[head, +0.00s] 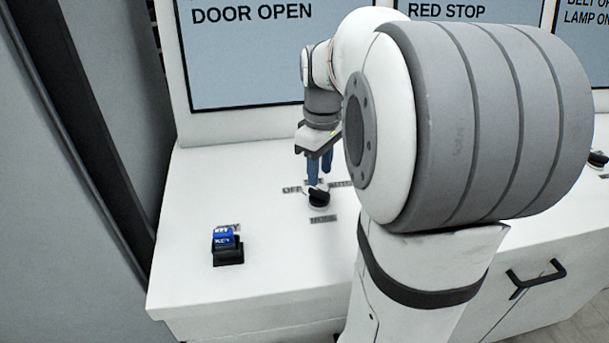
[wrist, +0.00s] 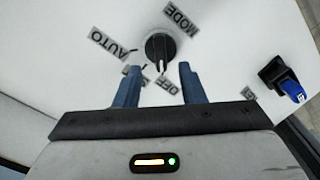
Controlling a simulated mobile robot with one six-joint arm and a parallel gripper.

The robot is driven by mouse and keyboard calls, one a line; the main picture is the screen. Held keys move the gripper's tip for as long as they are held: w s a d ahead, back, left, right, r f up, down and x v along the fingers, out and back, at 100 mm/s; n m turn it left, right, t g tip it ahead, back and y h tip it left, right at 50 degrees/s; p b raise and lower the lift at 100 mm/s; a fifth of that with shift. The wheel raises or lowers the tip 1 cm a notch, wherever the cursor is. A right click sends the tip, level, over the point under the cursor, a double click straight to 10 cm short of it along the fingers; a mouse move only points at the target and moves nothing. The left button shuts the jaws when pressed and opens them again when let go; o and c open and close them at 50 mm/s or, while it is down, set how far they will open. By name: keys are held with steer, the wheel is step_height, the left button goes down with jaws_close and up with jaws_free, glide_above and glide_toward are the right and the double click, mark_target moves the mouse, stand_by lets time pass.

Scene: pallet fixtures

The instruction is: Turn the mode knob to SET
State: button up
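The mode knob (head: 318,197) is a small round black knob on the white console top. In the wrist view the knob (wrist: 160,47) sits just beyond my fingertips, with a raised ridge across it; I cannot tell surely which label it points to. MODE, AUTO and OFF labels surround it, and another label between AUTO and OFF is partly hidden by a finger. My gripper (head: 319,180) is over the knob's far side. In the wrist view my gripper (wrist: 160,68) is open, its two blue fingers apart with nothing between them.
A black block with a blue key-like top (head: 227,237) stands on the console (head: 185,210), left of the knob. Display panels (head: 250,60) stand behind. A grey wall (head: 50,200) bounds the left side. The surface between block and knob is clear.

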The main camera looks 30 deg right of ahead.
mark_target(318, 190)
steer(key=shift+f, duration=2.4)
steer(key=shift+c, duration=0.2)
jaws_close()
steer(key=shift+a, duration=0.15)
